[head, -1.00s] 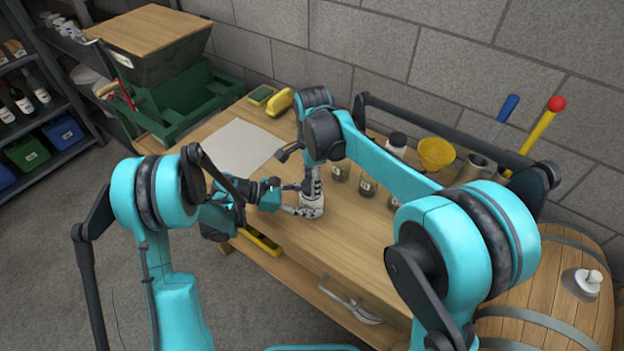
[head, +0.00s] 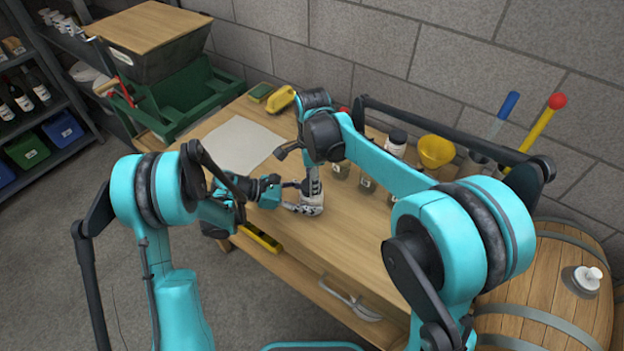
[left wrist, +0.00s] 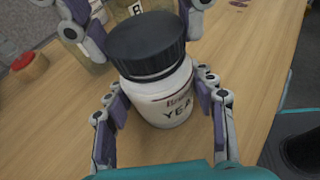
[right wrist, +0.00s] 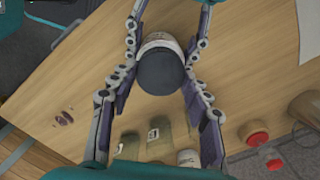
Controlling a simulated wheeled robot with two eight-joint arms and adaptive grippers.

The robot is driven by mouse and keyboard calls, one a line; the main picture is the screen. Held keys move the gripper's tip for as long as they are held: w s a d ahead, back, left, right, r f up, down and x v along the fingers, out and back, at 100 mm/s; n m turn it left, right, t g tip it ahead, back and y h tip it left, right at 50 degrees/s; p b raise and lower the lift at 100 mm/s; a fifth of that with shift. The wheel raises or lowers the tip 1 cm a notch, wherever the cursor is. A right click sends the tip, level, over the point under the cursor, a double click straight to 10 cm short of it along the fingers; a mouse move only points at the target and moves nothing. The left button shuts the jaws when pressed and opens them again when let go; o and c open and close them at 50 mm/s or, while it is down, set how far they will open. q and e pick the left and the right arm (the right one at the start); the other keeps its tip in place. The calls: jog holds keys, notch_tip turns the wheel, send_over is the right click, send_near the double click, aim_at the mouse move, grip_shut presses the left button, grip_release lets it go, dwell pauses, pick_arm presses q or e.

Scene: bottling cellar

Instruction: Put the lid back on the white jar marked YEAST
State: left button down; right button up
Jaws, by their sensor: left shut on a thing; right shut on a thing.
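The white jar marked YEAST (left wrist: 168,106) stands upright on the wooden bench; only part of its lettering shows in the left wrist view. The black lid (left wrist: 148,45) is on top of its mouth; I cannot tell whether it is fully tightened. My left gripper (left wrist: 163,95) is shut around the jar's body, one finger on each side. My right gripper (right wrist: 160,72) is shut on the lid from above; the lid also shows in the right wrist view (right wrist: 161,74). In the head view the jar (head: 312,209) is mostly hidden by the grippers.
Several labelled jars (head: 367,185) stand behind, with a yellow funnel (head: 436,151) and a dark-capped white bottle (head: 396,143) at the back. A pale sheet (head: 238,145) lies left. The bench front right of the jar is clear.

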jog(key=m, duration=1.2)
jog(key=shift+s, duration=0.1)
jog(key=o, duration=0.7)
jog(key=shift+r, duration=2.25)
jog(key=shift+c, duration=0.5)
